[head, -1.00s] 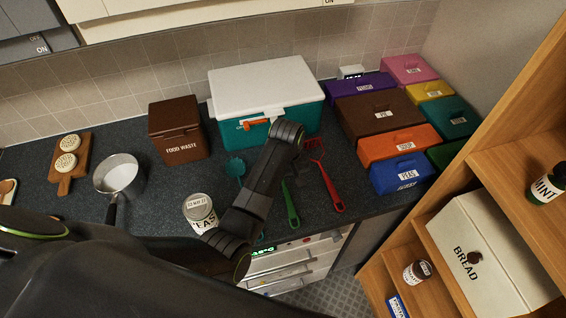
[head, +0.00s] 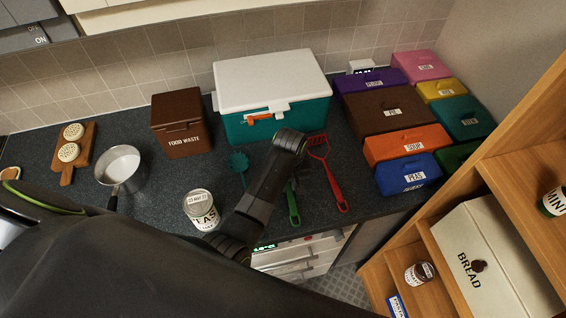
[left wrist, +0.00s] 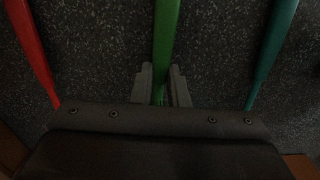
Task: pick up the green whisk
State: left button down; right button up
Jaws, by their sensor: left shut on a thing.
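The green whisk (head: 293,207) lies on the dark counter, its handle end toward the front edge. The rest of it is hidden behind my left arm in the head view. In the left wrist view its green handle (left wrist: 165,35) runs between the two grey fingers of my left gripper (left wrist: 160,80), which is shut on it. The fingertips are hidden by the arm in the head view. I cannot tell whether the whisk is clear of the counter. My right gripper is not in view.
A red slotted turner (head: 331,180) lies to the right and a teal utensil (head: 239,164) to the left. A labelled can (head: 201,210) and a saucepan (head: 119,165) stand further left. A teal cool box (head: 312,113) stands behind, and several coloured bins, including a blue one (head: 408,175), at right.

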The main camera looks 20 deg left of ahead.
aim_at(289, 187)
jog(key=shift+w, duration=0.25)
pick_arm(q)
jog(key=shift+r, duration=0.45)
notch_tip(289, 187, up, 6)
jog(key=shift+f+b, duration=0.1)
jog(key=shift+b, duration=0.8)
notch_tip(289, 187, up, 3)
jog(key=shift+r+p, duration=0.15)
jog(key=shift+p, duration=0.8)
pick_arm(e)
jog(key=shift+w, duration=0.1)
pick_arm(q)
jog(key=shift+s, duration=0.1)
